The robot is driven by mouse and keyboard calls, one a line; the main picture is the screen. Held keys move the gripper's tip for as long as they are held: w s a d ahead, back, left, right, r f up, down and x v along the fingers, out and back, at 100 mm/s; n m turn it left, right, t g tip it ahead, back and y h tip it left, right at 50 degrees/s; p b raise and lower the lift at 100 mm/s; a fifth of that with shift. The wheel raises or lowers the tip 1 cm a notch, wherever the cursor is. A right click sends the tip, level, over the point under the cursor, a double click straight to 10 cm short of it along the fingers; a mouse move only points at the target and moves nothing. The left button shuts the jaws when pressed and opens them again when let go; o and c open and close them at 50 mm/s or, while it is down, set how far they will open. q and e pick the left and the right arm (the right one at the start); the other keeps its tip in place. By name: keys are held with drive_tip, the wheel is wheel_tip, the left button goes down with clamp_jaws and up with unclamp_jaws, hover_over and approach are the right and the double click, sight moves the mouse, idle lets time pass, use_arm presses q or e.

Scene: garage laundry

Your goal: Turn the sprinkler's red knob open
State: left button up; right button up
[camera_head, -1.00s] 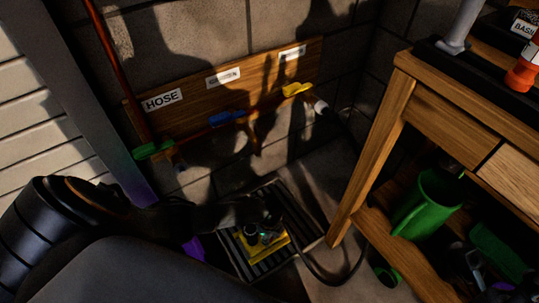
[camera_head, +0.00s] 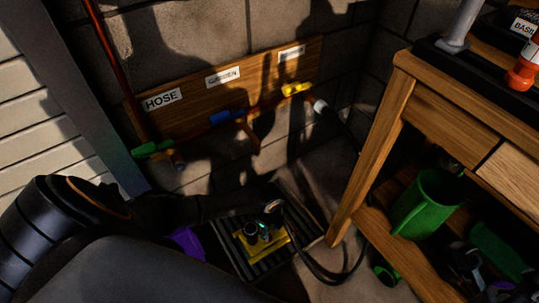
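The sprinkler (camera_head: 276,244) has a yellow base and sits on a dark slatted grate on the floor at the lower middle. Dark fittings stand on it, with a small green spot. I cannot make out a red knob on it. My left gripper (camera_head: 258,203) is a dark shape at the end of the arm coming in from the left, just behind and above the sprinkler. Its fingers blend into the shadow, so I cannot tell whether they are open or touching anything. My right gripper is not in view.
A wall board (camera_head: 190,124) carries pipes with green, blue and yellow handles. A black hose (camera_head: 312,268) loops right of the grate (camera_head: 313,234). A wooden workbench (camera_head: 371,150) stands at right, with a green watering can (camera_head: 428,203) on its shelf. A purple object (camera_head: 187,242) lies left.

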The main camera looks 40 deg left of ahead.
sight(270, 239)
use_arm(q)
wheel_tip(270, 239, up, 7)
drive_tip(key=shift+f, duration=0.15)
idle(0.6)
